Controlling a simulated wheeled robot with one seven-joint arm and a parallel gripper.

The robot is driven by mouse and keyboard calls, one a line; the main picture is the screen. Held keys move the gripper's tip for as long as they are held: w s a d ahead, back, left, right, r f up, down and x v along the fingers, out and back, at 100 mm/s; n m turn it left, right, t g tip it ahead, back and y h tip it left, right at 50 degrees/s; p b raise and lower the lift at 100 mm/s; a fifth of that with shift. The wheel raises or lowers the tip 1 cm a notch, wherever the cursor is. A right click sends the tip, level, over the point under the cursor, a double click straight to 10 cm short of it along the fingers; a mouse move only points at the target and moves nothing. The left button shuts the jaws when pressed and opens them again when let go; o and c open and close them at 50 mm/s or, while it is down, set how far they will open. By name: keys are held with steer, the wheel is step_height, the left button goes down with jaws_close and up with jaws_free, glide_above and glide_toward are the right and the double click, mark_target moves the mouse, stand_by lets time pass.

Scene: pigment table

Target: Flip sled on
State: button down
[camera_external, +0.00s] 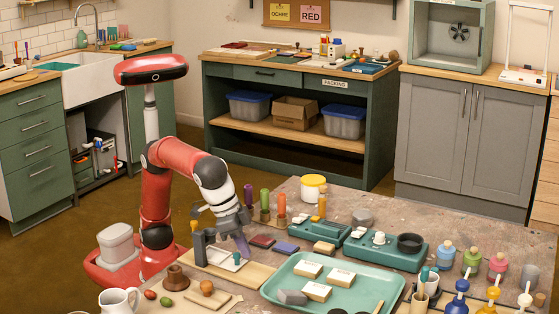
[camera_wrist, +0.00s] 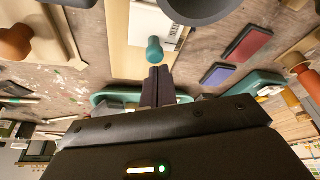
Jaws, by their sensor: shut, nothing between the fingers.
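The device that looks like the sled is a pale wooden board (camera_external: 228,270) with a white plate and a dark grey upright (camera_external: 200,247) at its left end. In the wrist view the board (camera_wrist: 124,42) runs up the picture, with the white plate (camera_wrist: 150,24) on it. A small teal knob (camera_wrist: 154,49) stands at the plate's near edge. My gripper (camera_external: 246,256) points down over the board's right part. In the wrist view my gripper (camera_wrist: 157,70) has its fingers together and empty, with the tips right by the knob. I cannot tell whether they touch it.
A maroon block (camera_external: 262,241) and a blue-violet block (camera_external: 286,248) lie right of the board. A teal tray (camera_external: 345,262) with pale labelled blocks is at the front right. Handled tools (camera_external: 265,200) stand behind the gripper. A brown knobbed piece (camera_external: 177,277) sits at the left front.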

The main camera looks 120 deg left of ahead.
mark_target(230, 260)
steer(key=shift+s, duration=0.15)
steer(key=s+b, duration=0.2)
steer(key=s, duration=0.2)
steer(key=shift+w, duration=0.1)
stand_by(0.3)
steer(key=w+p, duration=0.1)
steer(key=w+a+p, duration=0.1)
steer(key=w+a+r+p, duration=0.1)
steer(key=w+p, duration=0.1)
steer(key=shift+r, duration=0.1)
steer(key=v, duration=0.9)
steer(key=shift+s+p, duration=0.3)
